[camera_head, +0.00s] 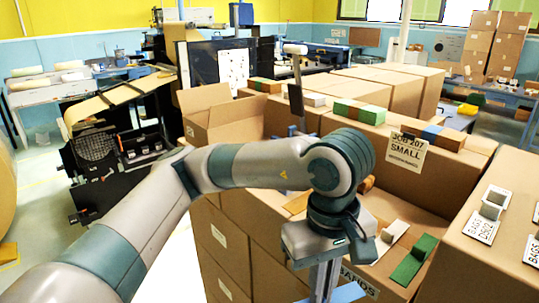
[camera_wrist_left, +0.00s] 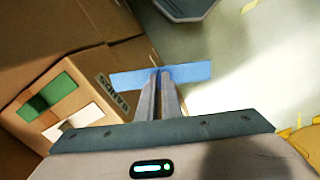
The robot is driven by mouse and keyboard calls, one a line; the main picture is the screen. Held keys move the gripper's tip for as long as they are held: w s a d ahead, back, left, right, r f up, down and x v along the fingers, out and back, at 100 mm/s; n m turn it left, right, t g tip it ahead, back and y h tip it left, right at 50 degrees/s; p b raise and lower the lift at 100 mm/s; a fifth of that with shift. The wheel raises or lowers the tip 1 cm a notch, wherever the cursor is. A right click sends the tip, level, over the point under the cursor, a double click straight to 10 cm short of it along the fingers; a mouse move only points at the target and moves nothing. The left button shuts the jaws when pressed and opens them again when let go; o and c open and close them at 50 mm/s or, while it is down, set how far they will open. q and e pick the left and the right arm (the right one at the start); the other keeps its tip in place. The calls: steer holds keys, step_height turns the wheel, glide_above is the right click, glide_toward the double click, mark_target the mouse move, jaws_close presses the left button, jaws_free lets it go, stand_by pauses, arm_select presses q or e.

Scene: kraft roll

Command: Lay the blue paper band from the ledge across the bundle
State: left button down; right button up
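The blue paper band (camera_wrist_left: 190,72) is a flat strip held crosswise in the fingertips of my left gripper (camera_wrist_left: 160,75), which is shut on it. In the head view the blue band (camera_head: 347,293) shows at the bottom edge, beside my left gripper, whose fingertips are cut off by the frame. The bands ledge (camera_wrist_left: 102,84), marked BANDS, is left of the band in the wrist view. On it lie a green strip (camera_head: 413,260) and a white strip (camera_head: 391,238). My arm partly hides a brown item (camera_head: 297,203) behind it; I cannot tell whether it is the bundle. My right gripper is not in view.
Banded brown bundles stand on the cartons behind, one with green (camera_head: 360,112) and one with blue (camera_head: 432,135). A JOB 207 SMALL sign (camera_head: 408,152) hangs there. A carton (camera_head: 485,250) with tags stands at right. Open floor (camera_wrist_left: 250,90) shows right of the band.

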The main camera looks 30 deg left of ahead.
arm_select(q)
steer(key=a+f+m, duration=0.3)
steer(key=f, duration=0.7)
steer(key=a+f+m+b, duration=0.1)
steer(key=a+f+m, duration=0.2)
steer(key=f, duration=0.6)
steer(key=a+f+m, duration=0.3)
steer(key=f, duration=0.7)
steer(key=shift+s+a+f+m+b, duration=0.25)
steer(key=shift+s+f+m+b, duration=0.05)
steer(key=shift+s+b, duration=0.1)
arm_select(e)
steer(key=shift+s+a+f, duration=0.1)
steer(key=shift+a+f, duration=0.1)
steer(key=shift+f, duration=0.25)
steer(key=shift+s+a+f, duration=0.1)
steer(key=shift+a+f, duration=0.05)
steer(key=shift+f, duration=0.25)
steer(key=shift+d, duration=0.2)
arm_select(q)
steer(key=shift+d, duration=0.1)
